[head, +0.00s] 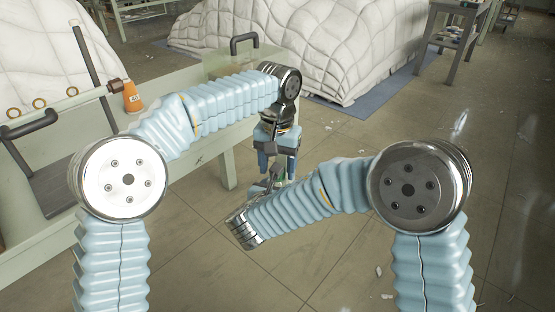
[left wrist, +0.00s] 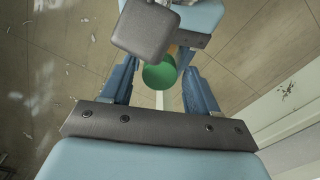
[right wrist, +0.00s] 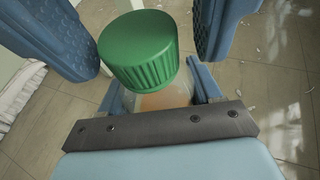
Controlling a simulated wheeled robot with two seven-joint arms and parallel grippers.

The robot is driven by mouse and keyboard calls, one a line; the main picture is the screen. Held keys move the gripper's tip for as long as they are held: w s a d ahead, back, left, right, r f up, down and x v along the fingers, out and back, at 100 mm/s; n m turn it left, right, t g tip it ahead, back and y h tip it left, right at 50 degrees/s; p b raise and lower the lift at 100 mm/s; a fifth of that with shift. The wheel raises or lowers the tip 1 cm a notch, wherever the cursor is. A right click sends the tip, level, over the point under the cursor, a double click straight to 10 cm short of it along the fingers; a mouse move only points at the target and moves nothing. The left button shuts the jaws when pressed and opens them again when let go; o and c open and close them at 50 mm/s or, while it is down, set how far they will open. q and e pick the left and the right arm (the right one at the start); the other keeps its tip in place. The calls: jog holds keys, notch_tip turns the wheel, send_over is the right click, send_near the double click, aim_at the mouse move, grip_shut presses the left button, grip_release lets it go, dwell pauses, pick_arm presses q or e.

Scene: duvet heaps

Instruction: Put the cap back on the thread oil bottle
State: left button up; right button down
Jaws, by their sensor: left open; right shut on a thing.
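The bottle (right wrist: 158,100), clear with amber oil inside, stands in my right gripper (right wrist: 162,90), which is shut on its body. The green ribbed cap (right wrist: 138,50) sits on top of the bottle; I cannot tell whether it is screwed tight. My left gripper (head: 277,152) is open above it. In the left wrist view the cap (left wrist: 160,73) shows between and beyond the left fingers. In the right wrist view those fingers flank the cap with gaps on both sides. In the head view the arms mostly hide bottle and cap.
A pale green table (head: 200,165) stands at the left, with an orange thread cone (head: 132,98) and a dark handle on it. White duvet heaps (head: 300,45) lie behind. The tiled floor (head: 330,255) below the grippers is open, with small white scraps.

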pick_arm(q)
jog(key=c, duration=1.1)
jog(key=o, duration=1.3)
jog(key=shift+c, duration=0.2)
jog(key=shift+r, duration=0.1)
notch_tip(320, 180, up, 12)
